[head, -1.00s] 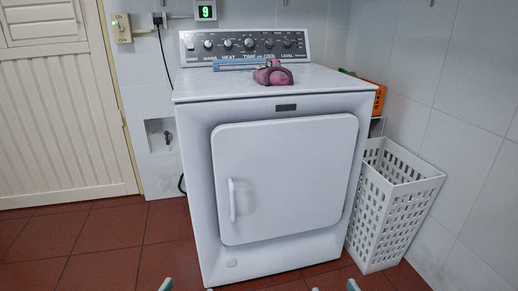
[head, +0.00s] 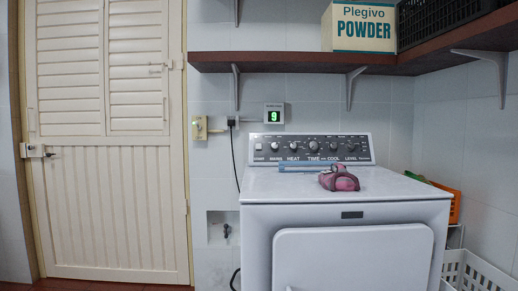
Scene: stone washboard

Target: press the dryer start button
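The white dryer (head: 345,213) stands against the tiled wall in the head view, its front door (head: 352,262) shut and cut off by the bottom edge. Its dark control panel (head: 312,149) runs along the back of the top. The panel has a row of several knobs, with a small white button or switch (head: 258,147) at the far left. Its labels are too small to read fully, so I cannot tell for sure which is the start button. Neither of my grippers shows in this view.
A pink cloth item (head: 339,179) and a blue bar (head: 297,168) lie on the dryer top before the panel. A shelf (head: 290,63) with a Powder box (head: 358,27) hangs above. A white basket (head: 478,272) stands at right, a closed door (head: 105,210) at left.

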